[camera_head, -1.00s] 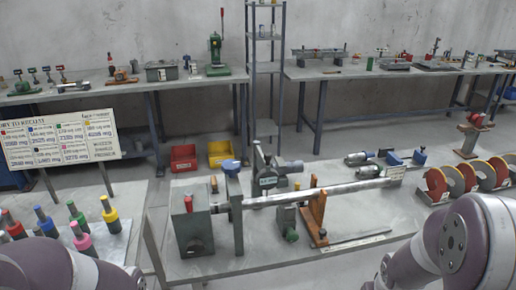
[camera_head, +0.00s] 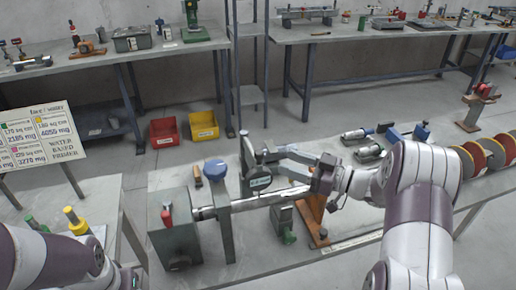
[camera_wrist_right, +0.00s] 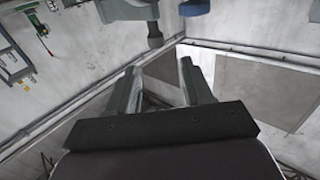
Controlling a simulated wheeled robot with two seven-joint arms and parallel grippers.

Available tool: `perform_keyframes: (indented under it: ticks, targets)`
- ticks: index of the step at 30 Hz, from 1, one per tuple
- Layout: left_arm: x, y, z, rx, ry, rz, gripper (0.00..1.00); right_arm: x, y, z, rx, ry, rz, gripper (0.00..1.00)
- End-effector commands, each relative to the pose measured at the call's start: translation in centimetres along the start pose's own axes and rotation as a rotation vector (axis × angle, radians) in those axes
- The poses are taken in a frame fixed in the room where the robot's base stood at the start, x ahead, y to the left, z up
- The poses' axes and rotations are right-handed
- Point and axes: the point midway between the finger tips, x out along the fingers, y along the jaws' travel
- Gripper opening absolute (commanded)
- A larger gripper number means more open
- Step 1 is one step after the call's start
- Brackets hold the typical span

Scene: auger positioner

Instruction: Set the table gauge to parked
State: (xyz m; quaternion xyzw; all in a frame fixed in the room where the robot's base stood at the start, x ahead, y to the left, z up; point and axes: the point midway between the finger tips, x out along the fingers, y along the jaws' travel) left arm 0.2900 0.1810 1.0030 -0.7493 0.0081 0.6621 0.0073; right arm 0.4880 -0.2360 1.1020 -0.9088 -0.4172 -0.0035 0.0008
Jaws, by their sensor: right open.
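What I take to be the table gauge is a dark upright unit (camera_head: 248,160) with a small pale-green label, standing beside the long metal tube (camera_head: 262,200) on the front bench. My right gripper (camera_head: 280,163) points left at it, with its two grey fingers apart and empty. The fingertips are close to its right side; I cannot tell whether they touch. In the right wrist view the open fingers (camera_wrist_right: 160,70) reach toward a dark part (camera_wrist_right: 130,10) with a round knob. The gauge's setting is not readable. My left arm shows at lower left, its gripper out of view.
A grey box (camera_head: 177,235) with a red handle and a blue-capped part (camera_head: 215,171) stand left of the gauge. An orange bracket (camera_head: 312,215) and a green-knobbed block (camera_head: 283,218) stand in front. Red and orange discs (camera_head: 480,160) line the right end.

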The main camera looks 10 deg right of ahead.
Motion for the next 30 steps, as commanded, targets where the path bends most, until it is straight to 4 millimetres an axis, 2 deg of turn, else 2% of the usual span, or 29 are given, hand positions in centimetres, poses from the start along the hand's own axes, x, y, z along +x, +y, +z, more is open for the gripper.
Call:
perform_keyframes:
  ticks: [3, 9, 15, 22, 24, 27, 30]
  targets:
    - [-0.9, 0.0, -0.1, 0.0, 0.0, 0.0, 0.48, 3.3, -0.1, -0.2, 0.001, -0.001, -0.004, 0.5]
    - [-1.6, 0.0, -0.2, 0.0, 0.001, 0.0, 0.48, 7.6, 0.0, -0.1, -0.001, -0.001, -0.001, 0.5]
    - [-1.8, 0.0, -0.2, 0.0, 0.0, 0.0, 0.48, 9.2, 0.0, 0.0, -0.001, -0.002, 0.003, 0.5]
    - [-1.8, 0.0, -0.2, 0.0, 0.0, 0.0, 0.48, 9.2, 0.1, 0.1, -0.001, -0.002, 0.003, 0.5]
    - [-1.8, 0.0, -0.2, 0.0, 0.0, 0.0, 0.48, 9.2, 0.1, 0.1, -0.001, -0.002, 0.003, 0.28]
    - [-1.8, 0.0, -0.2, 0.0, 0.0, 0.0, 0.48, 9.2, 0.0, 0.0, -0.001, -0.002, 0.003, 0.0]
    - [-1.8, 0.0, -0.2, 0.0, 0.0, 0.0, 0.48, 9.2, 0.0, 0.0, -0.001, -0.001, 0.003, 0.0]
